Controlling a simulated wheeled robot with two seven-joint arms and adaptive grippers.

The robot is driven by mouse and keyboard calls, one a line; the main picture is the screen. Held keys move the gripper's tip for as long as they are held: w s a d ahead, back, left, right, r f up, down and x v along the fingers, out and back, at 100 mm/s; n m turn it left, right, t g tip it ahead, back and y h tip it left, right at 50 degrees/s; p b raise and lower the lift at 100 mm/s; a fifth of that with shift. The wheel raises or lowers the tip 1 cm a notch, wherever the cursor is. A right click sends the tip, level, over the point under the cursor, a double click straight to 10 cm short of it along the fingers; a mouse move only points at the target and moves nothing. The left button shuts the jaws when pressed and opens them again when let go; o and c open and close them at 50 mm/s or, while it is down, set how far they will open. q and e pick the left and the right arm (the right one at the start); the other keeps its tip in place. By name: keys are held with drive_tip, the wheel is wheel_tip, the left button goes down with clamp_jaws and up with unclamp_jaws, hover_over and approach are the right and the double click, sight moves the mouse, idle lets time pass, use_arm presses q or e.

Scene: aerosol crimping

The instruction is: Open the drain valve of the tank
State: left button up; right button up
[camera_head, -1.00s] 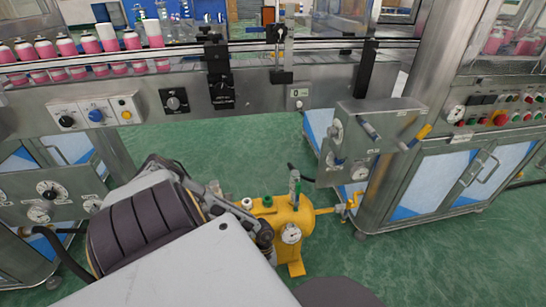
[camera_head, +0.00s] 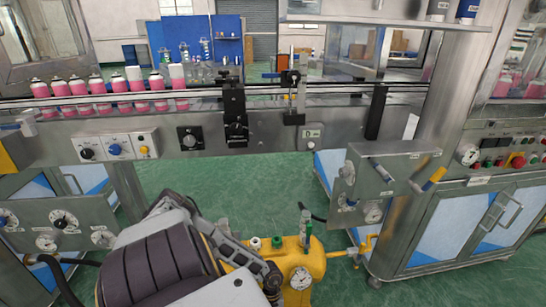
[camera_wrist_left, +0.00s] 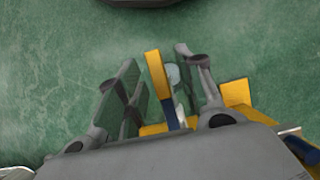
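The yellow tank (camera_head: 318,262) stands low in the head view, with a round gauge (camera_head: 300,278) on its front and fittings on top. My left arm covers its left part. In the left wrist view my left gripper (camera_wrist_left: 160,82) is open, its two fingers well apart. Between them show a yellow bar (camera_wrist_left: 156,72), a dark blue part (camera_wrist_left: 171,113) and a small pale round piece (camera_wrist_left: 173,76). I cannot tell which of these is the drain valve's handle, or whether a finger touches them. In the head view the left fingertips are hidden. My right gripper is not in view.
A conveyor (camera_head: 190,112) with pink cans (camera_head: 80,88) runs across behind the tank. A metal panel box (camera_head: 385,165) with levers and a steel cabinet (camera_head: 475,225) stand to the right. A yellow pipe (camera_head: 345,252) leaves the tank's right side. Green floor (camera_head: 200,180) is open behind the tank.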

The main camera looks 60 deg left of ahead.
use_arm(q)
drive_tip(key=v, duration=1.2)
idle(0.5)
idle(0.5)
